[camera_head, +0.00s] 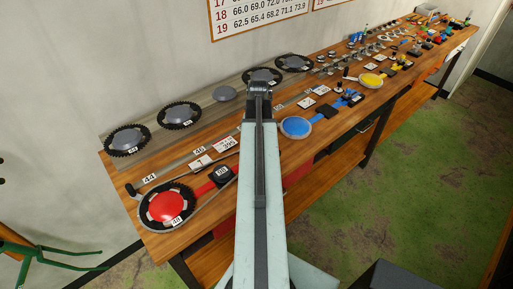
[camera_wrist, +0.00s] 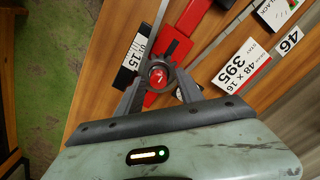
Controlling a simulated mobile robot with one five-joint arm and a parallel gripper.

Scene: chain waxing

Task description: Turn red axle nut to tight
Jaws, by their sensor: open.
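The red axle nut (camera_wrist: 158,76) shows in the wrist view as a small round red piece with a pale mark and a dark rim, on a red bracket (camera_wrist: 176,44). My gripper (camera_wrist: 159,86) is open, with one finger on each side of the nut; I cannot tell whether they touch it. A black-and-white scale marked 15 (camera_wrist: 134,62) lies beside the nut on the left. In the head view, the red assembly (camera_head: 203,190) shows left of my arm. The nut and my gripper cannot be made out there, with my arm across that spot.
A red disc (camera_head: 166,207) ringed by a chain lies at the bench's near left end. A label reading 395 (camera_wrist: 247,66) lies right of my gripper. A blue disc (camera_head: 296,127) is right of my arm. Chainrings (camera_head: 180,115) line the back; many small parts crowd the far end.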

